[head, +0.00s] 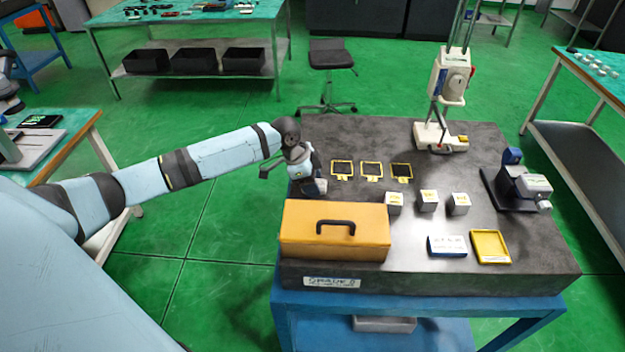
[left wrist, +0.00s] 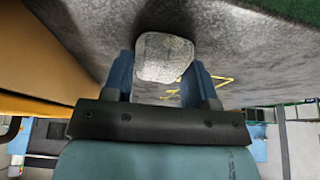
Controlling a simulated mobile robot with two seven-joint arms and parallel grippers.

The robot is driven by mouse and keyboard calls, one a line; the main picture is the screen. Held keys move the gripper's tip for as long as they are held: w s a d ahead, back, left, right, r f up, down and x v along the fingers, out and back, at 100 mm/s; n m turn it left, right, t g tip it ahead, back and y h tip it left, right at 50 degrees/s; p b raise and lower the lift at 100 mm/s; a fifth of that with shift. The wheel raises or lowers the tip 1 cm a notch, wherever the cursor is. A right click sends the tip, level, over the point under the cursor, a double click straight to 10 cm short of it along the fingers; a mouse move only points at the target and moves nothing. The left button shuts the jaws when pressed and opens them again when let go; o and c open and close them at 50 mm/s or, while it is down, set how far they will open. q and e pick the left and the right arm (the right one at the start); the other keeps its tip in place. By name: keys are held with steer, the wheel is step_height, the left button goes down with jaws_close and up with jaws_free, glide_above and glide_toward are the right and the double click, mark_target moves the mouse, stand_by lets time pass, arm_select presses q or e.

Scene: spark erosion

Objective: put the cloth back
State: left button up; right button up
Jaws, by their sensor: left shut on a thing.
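My left gripper (head: 314,184) is over the left side of the dark table top, just behind the orange toolbox. In the left wrist view its two blue fingers (left wrist: 163,82) are shut on a pale grey, textured cloth (left wrist: 162,57), which looks like a folded pad. In the head view only a small pale bit of the cloth (head: 322,186) shows beside the gripper. I cannot tell whether the cloth touches the table. A shallow yellow tray (head: 490,247) lies empty at the front right of the table. My right gripper is not in view.
The orange toolbox (head: 300,245) stands close in front of the gripper. Three yellow-framed dark squares (head: 372,170) and three white cubes (head: 427,201) are to its right. A white and blue block (head: 447,246) lies beside the tray. A white machine (head: 445,90) and a grey vise-like device (head: 520,183) stand farther off.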

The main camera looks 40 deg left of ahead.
arm_select(q)
steer(key=o, duration=0.9)
steer(key=v, duration=1.2)
steer(key=shift+b, duration=0.4)
